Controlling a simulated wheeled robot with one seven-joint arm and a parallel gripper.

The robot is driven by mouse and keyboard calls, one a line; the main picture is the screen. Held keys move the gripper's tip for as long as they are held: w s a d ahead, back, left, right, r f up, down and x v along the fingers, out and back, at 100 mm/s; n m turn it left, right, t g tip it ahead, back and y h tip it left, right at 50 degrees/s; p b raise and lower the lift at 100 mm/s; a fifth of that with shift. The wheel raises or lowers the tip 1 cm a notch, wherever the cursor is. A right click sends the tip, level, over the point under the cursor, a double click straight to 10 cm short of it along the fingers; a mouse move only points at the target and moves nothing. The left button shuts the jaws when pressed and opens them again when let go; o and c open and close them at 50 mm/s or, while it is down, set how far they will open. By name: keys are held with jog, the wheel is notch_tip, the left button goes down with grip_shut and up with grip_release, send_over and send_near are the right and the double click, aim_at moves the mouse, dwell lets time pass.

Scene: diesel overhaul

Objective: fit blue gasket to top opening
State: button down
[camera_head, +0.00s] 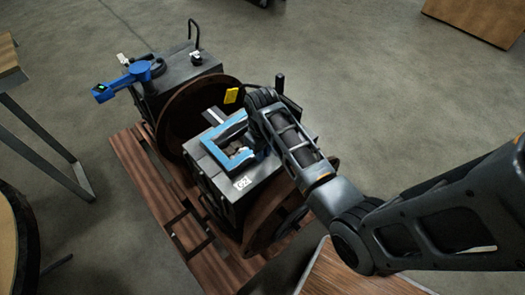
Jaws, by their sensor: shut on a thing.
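The blue gasket (219,150), a flat square frame, lies over the top opening (234,153) of the dark engine block (238,189). Dark material shows through its middle. From this angle I cannot tell whether it touches the top face or is slightly above it. My gripper (249,133) reaches in from the right at the gasket's far right side and is shut on the gasket. Its fingertips are mostly hidden by my wrist and arm.
The engine sits on a reddish wooden pallet (147,181). A blue tool (122,81) rests on the rear housing.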

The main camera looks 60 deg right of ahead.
jog(key=shift+f, duration=0.85)
jog(key=shift+p, duration=0.5)
jog(key=shift+f+b, duration=0.45)
jog(key=shift+f, duration=0.45)
dwell(1.0)
jog(key=c, duration=1)
grip_release()
jog(key=shift+r, duration=3.9)
